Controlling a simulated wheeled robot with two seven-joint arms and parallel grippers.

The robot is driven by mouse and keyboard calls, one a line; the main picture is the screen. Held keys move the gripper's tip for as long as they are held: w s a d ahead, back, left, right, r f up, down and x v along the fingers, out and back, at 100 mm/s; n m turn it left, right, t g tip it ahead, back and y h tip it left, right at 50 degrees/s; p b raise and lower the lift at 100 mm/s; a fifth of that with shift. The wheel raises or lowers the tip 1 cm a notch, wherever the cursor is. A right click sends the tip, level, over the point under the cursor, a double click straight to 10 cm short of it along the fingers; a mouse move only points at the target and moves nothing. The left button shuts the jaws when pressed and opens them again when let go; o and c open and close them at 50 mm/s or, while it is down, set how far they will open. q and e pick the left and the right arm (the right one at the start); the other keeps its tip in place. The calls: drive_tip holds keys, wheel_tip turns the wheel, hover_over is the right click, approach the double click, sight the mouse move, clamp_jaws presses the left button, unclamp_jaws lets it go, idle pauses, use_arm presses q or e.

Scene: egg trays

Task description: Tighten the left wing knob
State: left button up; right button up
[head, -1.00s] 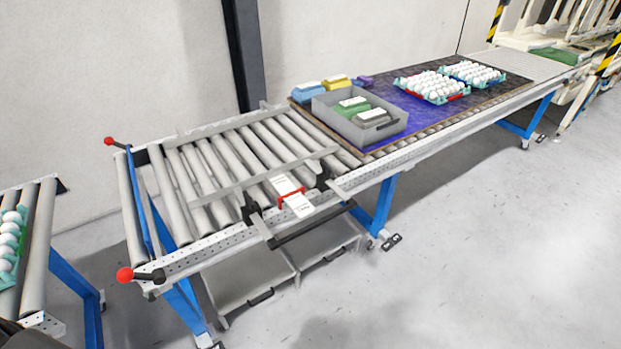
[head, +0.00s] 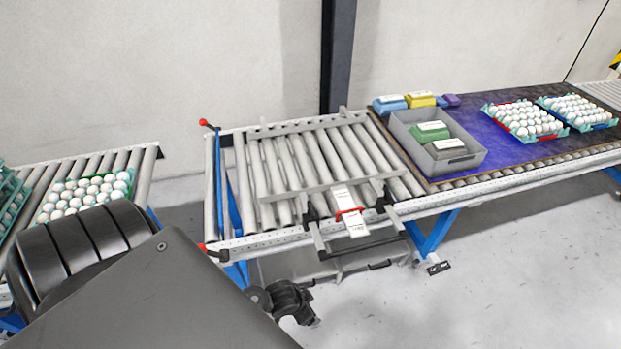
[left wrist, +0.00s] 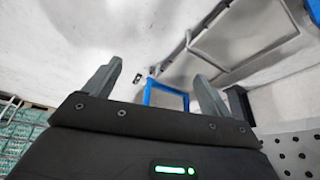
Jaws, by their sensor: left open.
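The roller conveyor section (head: 300,240) has an adjustable guide rail (head: 325,187) across its rollers. A dark fitting (head: 310,206) sits near the left part of the rail and another dark fitting (head: 383,203) near the right; neither is clear enough to identify as a wing knob. My left gripper (left wrist: 157,85) is open and empty in the left wrist view, pointing at floor and blue legs. No wing knob is clear there. My right gripper is out of view.
A white card with a red clip (head: 350,211) hangs at the conveyor front. Another conveyor with eggs (head: 145,165) is at left, across a floor gap.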

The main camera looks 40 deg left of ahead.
use_arm(q)
drive_tip(key=w+r+m+t+p, duration=0.1)
drive_tip(key=w+r+p, duration=0.1)
drive_tip(key=r, duration=0.6)
drive_tip(key=w+r+p, duration=0.2)
drive_tip(key=r, duration=0.6)
wheel_tip(320, 180, up, 14)
drive_tip(key=m+g+h+p, duration=0.1)
drive_tip(key=m+g+p, duration=0.1)
drive_tip(key=m, duration=0.1)
hover_over(311, 208)
drive_tip(key=s+a, duration=0.2)
drive_tip(key=s, duration=0.1)
drive_tip(key=x, duration=1)
drive_tip(key=shift+f+b, duration=0.2)
drive_tip(key=shift+b, duration=0.2)
drive_tip(key=c, duration=1)
drive_tip(key=shift+h, duration=0.3)
